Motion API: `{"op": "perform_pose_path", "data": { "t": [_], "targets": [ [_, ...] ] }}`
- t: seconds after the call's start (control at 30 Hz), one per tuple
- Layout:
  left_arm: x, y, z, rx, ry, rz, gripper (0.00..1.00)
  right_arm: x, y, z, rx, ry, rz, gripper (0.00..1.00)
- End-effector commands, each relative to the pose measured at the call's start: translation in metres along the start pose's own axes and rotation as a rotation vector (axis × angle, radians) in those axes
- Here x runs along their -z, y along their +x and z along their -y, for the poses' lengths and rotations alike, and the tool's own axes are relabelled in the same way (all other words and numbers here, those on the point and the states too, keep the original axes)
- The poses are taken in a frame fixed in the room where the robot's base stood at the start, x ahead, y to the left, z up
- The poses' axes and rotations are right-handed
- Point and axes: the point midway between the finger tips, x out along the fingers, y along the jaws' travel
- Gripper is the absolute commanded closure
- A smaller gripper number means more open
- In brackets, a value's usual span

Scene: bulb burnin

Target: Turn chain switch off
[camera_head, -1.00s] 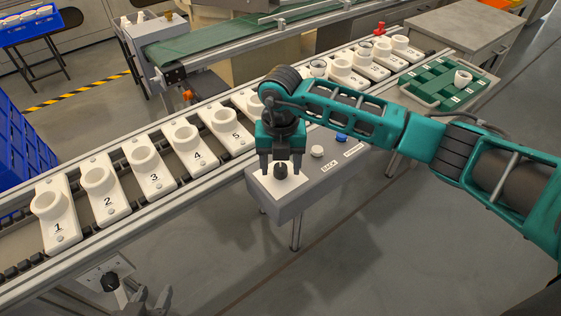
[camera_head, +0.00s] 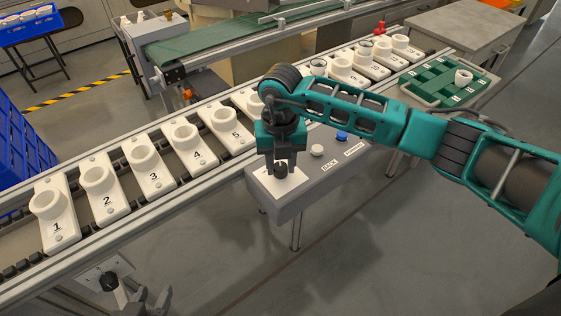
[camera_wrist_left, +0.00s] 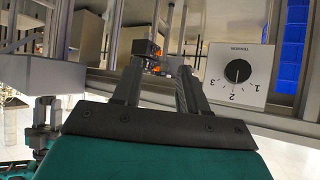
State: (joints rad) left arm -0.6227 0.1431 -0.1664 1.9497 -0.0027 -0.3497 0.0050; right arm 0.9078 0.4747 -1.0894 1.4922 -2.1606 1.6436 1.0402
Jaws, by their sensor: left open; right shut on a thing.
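The chain switch is a black rotary knob (camera_head: 281,170) on a white plate at the left end of a grey control box (camera_head: 289,201). My right gripper (camera_head: 281,164) points down over it and is shut on the knob. The fingers hide part of the knob, and I cannot read its position marks. My left gripper (camera_head: 151,299) is at the bottom of the head view, below the conveyor edge. In the left wrist view its two fingers (camera_wrist_left: 160,78) are apart with nothing between them.
The control box also has a white button (camera_head: 317,151) and a blue button (camera_head: 341,136). A tension dial (camera_wrist_left: 238,72) is right of my left gripper in the wrist view. Numbered white sockets (camera_head: 107,194) line the conveyor. A green tray (camera_head: 425,92) stands at the right.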

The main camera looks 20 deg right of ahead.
Motion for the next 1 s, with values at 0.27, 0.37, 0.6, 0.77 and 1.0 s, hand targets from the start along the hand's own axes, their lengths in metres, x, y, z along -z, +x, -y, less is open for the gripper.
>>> {"op": "perform_pose_path", "data": {
  "t": [0.27,0.37,0.6,0.77,1.0],
  "targets": [
    [-0.004,0.005,-0.004,-0.009,-0.004,-0.003,0.57,-0.001,0.001,0.0,0.0,-0.222,0.004,0.94],
    [-0.004,0.007,-0.007,-0.016,-0.006,-0.004,0.57,-0.002,0.001,0.0,0.0,-0.318,0.004,0.94],
    [-0.006,0.014,-0.01,-0.025,-0.011,-0.006,0.57,-0.001,0.001,0.0,0.0,-0.546,0.004,0.94],
    [-0.006,0.018,-0.012,-0.032,-0.011,-0.009,0.57,-0.002,0.001,0.0,0.0,-0.696,0.004,0.94],
    [-0.009,0.023,-0.019,-0.048,-0.011,-0.009,0.57,-0.001,0.001,0.0,0.0,-0.9,0.005,0.94]
  ]
}}
